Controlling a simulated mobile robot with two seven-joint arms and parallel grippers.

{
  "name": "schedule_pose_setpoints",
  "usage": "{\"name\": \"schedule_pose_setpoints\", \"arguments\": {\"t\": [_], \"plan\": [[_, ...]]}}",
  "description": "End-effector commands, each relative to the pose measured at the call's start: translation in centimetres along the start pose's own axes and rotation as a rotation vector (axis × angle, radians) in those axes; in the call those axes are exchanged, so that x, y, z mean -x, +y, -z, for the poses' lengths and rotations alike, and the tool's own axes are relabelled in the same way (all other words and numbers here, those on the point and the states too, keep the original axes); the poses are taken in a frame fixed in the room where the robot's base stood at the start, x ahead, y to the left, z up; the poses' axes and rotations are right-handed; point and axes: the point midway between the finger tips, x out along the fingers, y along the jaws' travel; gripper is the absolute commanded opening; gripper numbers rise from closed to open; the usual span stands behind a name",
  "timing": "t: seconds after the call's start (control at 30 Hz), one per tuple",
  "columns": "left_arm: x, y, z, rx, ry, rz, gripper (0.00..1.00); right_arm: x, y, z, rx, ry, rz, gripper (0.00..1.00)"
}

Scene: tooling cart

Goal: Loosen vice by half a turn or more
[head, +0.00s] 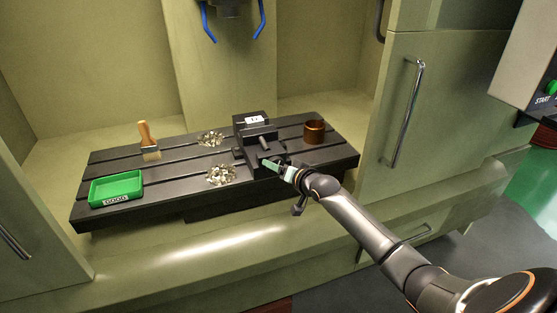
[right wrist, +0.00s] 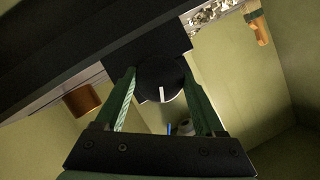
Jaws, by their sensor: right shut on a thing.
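The black vice (head: 262,140) stands on the slotted black table, right of its middle, with a white label on its rear block. My right gripper (head: 272,165) reaches the front of the vice from the right. In the right wrist view its two green fingers (right wrist: 160,98) are shut on the vice's round black knob (right wrist: 152,76), one on each side. A white mark on the knob points toward the gripper's palm. In the head view the knob is mostly hidden by the gripper. My left gripper is not in view.
The slotted table (head: 180,165) holds a green tray (head: 116,189), a wooden-handled brush (head: 147,138), two piles of metal chips (head: 220,175) and a copper-coloured cylinder (head: 314,132). Blue nozzles (head: 208,22) hang above. A cabinet door (head: 445,110) stands at right.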

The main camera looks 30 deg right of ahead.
Motion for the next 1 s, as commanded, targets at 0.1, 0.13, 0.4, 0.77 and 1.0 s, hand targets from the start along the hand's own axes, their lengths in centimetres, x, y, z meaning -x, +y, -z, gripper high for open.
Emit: {"name": "schedule_pose_setpoints", "arguments": {"t": [0.1,0.13,0.4,0.77,1.0], "plan": [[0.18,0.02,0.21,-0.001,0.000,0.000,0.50,-0.02,-0.17,-0.10,0.103,-0.001,-0.042,0.15],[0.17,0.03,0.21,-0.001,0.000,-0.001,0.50,-0.03,-0.16,-0.12,0.130,-0.001,-0.053,0.15],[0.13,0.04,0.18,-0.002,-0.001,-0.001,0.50,-0.06,-0.24,-0.19,0.366,-0.001,-0.152,0.15],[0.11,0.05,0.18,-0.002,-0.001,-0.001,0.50,-0.10,-0.35,-0.32,0.684,-0.002,-0.283,0.15],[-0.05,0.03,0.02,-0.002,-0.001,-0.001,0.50,-0.16,-0.40,-0.45,0.895,-0.003,-0.370,0.15]]}}
